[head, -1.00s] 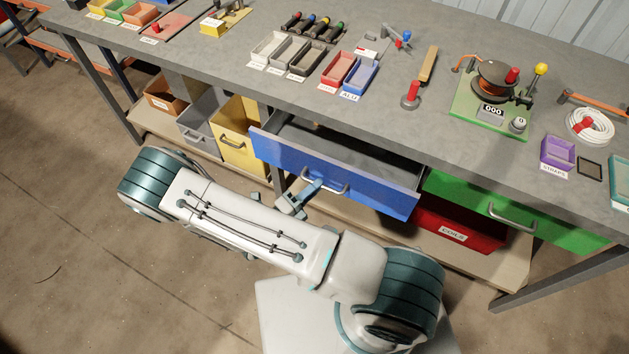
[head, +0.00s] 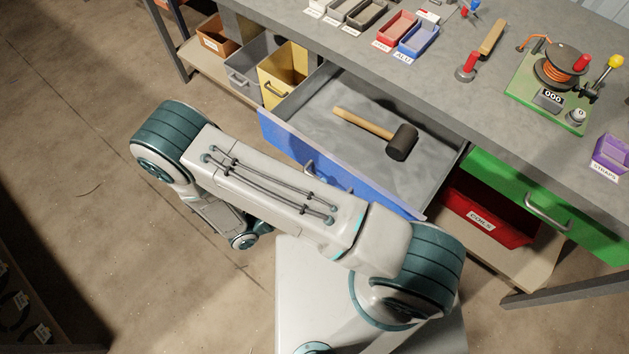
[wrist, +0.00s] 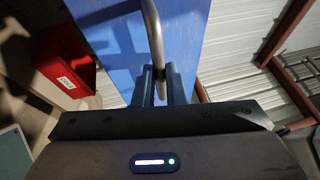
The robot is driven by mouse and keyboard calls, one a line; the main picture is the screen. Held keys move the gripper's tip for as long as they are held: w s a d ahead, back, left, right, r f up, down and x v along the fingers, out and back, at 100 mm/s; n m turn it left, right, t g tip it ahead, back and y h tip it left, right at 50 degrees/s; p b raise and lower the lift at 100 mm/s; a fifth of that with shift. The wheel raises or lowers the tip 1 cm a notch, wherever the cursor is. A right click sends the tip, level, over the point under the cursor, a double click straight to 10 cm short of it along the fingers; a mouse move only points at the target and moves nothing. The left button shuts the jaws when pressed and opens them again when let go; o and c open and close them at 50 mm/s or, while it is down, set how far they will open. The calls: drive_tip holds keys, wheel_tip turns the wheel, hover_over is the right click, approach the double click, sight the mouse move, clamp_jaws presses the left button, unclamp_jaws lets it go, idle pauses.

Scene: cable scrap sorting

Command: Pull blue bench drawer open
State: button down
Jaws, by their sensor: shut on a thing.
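The blue bench drawer (head: 283,141) is pulled well out from under the grey bench. Its inside shows in the head view, with a mallet (head: 399,142) with a wooden handle and dark head lying on the drawer floor. In the wrist view the blue drawer front (wrist: 200,45) fills the middle, with its grey bar handle (wrist: 153,35) running down between my fingers. My gripper (wrist: 160,84) is shut on the handle. In the head view my arm hides the gripper and part of the handle.
A green drawer (head: 520,195) is closed to the right, above a red bin (head: 487,217). A yellow bin (head: 283,75) and a grey bin (head: 246,75) stand on the lower shelf to the left. Small trays and a cable spool stand on the bench top (head: 470,105).

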drive_tip(key=c, duration=1.5)
unclamp_jaws()
drive_tip(key=b+v, duration=0.2)
drive_tip(key=v, duration=1.2)
drive_tip(key=shift+f+b, duration=0.1)
drive_tip(key=shift+b, duration=0.25)
